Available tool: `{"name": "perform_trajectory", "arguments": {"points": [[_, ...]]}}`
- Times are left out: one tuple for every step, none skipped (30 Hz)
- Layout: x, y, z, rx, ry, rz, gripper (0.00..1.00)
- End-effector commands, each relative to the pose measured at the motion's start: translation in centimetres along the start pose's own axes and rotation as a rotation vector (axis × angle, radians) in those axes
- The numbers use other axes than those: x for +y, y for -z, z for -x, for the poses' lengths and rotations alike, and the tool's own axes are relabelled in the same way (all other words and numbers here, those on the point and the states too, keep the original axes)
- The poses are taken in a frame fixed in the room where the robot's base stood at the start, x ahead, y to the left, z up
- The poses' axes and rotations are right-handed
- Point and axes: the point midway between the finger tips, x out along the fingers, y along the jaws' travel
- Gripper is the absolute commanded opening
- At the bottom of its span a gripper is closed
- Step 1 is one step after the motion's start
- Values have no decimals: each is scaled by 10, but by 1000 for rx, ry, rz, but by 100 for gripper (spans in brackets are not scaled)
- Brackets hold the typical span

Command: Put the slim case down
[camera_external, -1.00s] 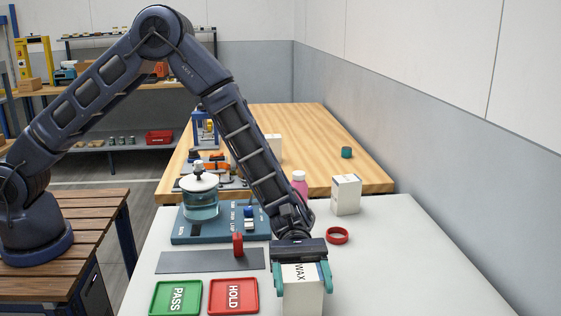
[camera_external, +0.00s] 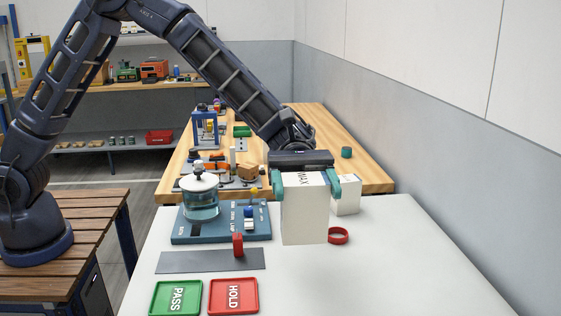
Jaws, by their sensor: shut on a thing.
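The slim case (camera_external: 305,215) is an upright white box with dark lettering on its top. My gripper (camera_external: 305,188) is shut on it, with one teal finger on each side near its top. The case appears raised above the pale table (camera_external: 400,265); the gap under it is hard to judge from this angle. It hides part of a second white box (camera_external: 347,196) behind it on the right and slightly covers a red ring (camera_external: 338,235).
A green PASS tray (camera_external: 176,298) and a red HOLD tray (camera_external: 233,296) lie at the front left, near a grey mat (camera_external: 190,262). A teal base (camera_external: 190,236) with a glass vessel (camera_external: 201,205) stands behind. The table's front right is clear.

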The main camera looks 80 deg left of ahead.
Motion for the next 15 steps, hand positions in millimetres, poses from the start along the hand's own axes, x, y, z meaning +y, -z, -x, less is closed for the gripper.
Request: {"name": "perform_trajectory", "arguments": {"points": [[0,-3,0,0,0,-1,40],[0,-4,0,0,0,-1,40],[0,-4,0,0,0,-1,40],[0,-4,0,0,0,-1,40],[0,-5,0,0,0,-1,40],[0,-5,0,0,0,-1,40],[0,-4,1,0,-1,-1,40],[1,-4,2,0,-3,-1,40],[3,-4,4,-1,-8,-1,40],[4,-3,7,-1,-14,0,40],[7,-2,11,-1,-21,0,40],[10,-1,17,-2,-33,0,40],[14,0,22,-2,-45,1,40],[18,1,29,-2,-59,1,40],[24,3,39,-1,-79,1,40]]}}
